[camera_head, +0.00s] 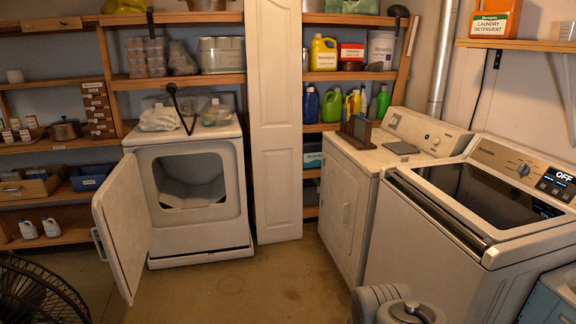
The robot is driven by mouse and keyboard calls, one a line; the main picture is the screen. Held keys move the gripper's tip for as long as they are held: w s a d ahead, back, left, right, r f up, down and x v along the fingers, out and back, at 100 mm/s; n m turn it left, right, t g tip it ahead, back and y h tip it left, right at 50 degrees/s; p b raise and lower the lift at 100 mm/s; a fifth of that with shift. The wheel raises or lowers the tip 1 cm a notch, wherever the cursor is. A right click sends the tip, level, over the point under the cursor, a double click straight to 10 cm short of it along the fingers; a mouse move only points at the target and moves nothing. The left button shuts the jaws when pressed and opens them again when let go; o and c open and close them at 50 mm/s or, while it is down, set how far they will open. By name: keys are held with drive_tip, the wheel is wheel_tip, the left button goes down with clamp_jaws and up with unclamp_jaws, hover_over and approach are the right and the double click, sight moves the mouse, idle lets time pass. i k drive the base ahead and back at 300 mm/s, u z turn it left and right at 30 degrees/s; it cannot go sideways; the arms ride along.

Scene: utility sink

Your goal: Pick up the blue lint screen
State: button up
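No clearly blue lint screen can be made out in the head view. On top of the middle white machine (371,157), a dark upright framed panel (359,129) stands near the back left corner. It may be a lint screen, but its colour is too dark to tell. A flat grey plate (402,148) lies to its right on the same top. Grey rounded parts of my arm show at the bottom edge, right of centre. My gripper's fingers are not in view.
A front-loading dryer (196,196) stands at left with its door (125,225) swung open. A top-loading washer (470,215) is at right. Shelves with bottles line the back wall. A fan (38,290) is at bottom left. The middle floor (275,280) is clear.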

sight(360, 121)
drive_tip(key=i, duration=4.3)
drive_tip(key=u, duration=1.1)
